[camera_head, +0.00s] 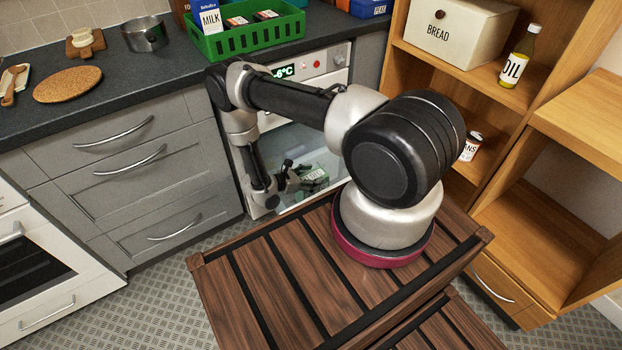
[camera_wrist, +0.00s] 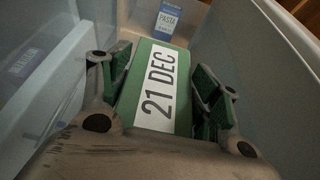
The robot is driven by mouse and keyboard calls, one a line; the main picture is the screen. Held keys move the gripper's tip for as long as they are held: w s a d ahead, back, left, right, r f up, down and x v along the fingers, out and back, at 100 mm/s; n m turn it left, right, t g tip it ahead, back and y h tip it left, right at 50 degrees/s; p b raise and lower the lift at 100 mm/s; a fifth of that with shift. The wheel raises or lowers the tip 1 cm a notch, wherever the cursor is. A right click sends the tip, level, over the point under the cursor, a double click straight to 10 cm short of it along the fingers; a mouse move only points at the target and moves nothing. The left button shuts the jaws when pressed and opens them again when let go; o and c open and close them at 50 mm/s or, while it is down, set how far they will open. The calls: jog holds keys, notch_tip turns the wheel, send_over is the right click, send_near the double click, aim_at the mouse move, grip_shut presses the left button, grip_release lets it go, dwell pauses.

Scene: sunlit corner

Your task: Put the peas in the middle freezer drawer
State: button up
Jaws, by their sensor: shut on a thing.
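A green box (camera_wrist: 156,85) with a white "21 DEC" label lies between the fingers of my gripper (camera_wrist: 160,100) in the wrist view. Both fingers press on its sides; no name such as "peas" is readable on it. In the head view my gripper (camera_head: 293,181) is low in front of the freezer (camera_head: 305,75), with the green box (camera_head: 315,173) at its fingers. A pale, translucent drawer (camera_wrist: 262,62) surrounds the gripper and box in the wrist view. My arm hides much of the freezer front, so I cannot tell which drawer this is.
A blue-and-white "PASTA" pack (camera_wrist: 167,20) stands at the drawer's far end. A green crate (camera_head: 250,38) with a milk carton (camera_head: 208,17) and packs sits on the counter (camera_head: 110,75). A wooden shelf (camera_head: 460,75) with a bread box (camera_head: 455,30) stands to the right.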

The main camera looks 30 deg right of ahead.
jog(key=shift+f, duration=0.25)
jog(key=o, duration=2)
jog(key=shift+f, duration=0.1)
